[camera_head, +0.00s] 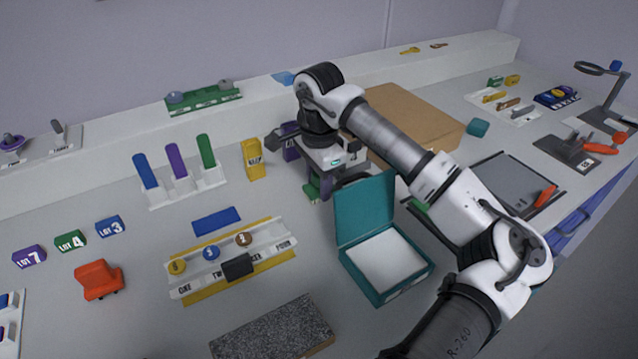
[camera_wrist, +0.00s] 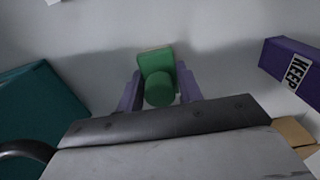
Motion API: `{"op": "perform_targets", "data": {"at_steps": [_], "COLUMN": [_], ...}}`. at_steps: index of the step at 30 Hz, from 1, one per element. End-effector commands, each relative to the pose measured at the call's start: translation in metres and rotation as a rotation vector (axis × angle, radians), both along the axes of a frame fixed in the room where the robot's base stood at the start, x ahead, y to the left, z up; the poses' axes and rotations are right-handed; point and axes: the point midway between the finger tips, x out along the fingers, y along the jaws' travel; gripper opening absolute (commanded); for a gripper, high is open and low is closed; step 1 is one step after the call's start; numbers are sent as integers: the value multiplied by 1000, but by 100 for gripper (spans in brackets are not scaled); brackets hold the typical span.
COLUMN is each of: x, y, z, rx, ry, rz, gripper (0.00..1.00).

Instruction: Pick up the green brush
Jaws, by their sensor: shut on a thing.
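The green brush shows in the wrist view (camera_wrist: 158,85) as a green block with a round green handle end nearer the camera. My gripper (camera_wrist: 160,92) has its two purple fingers on either side of the round handle, shut on it. In the head view my gripper (camera_head: 314,184) points down at the table behind the open teal box, and a small green part of the brush (camera_head: 312,192) shows at its fingers. I cannot tell whether the brush touches the table. The rest of the brush is hidden by the fingers.
The teal box (camera_head: 368,212) stands open close in front. A purple KEEP block (camera_head: 291,142) and a yellow block (camera_head: 252,160) stand left of my gripper. A cardboard box (camera_head: 420,118) is behind right. A rack with coloured handles (camera_head: 187,194) stands further left.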

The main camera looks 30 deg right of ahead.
Motion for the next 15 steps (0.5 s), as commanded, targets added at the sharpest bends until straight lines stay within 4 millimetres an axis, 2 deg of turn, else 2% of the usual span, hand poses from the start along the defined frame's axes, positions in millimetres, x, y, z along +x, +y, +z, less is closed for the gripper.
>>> {"op": "perform_targets", "data": {"at_steps": [5,8,15], "x": [0,0,1], "y": [0,0,0], "z": [12,25,80], "rx": [-2,-3,-4], "ry": [-2,-1,-3], "rz": [0,-1,-1], "gripper": [12,12,12]}}
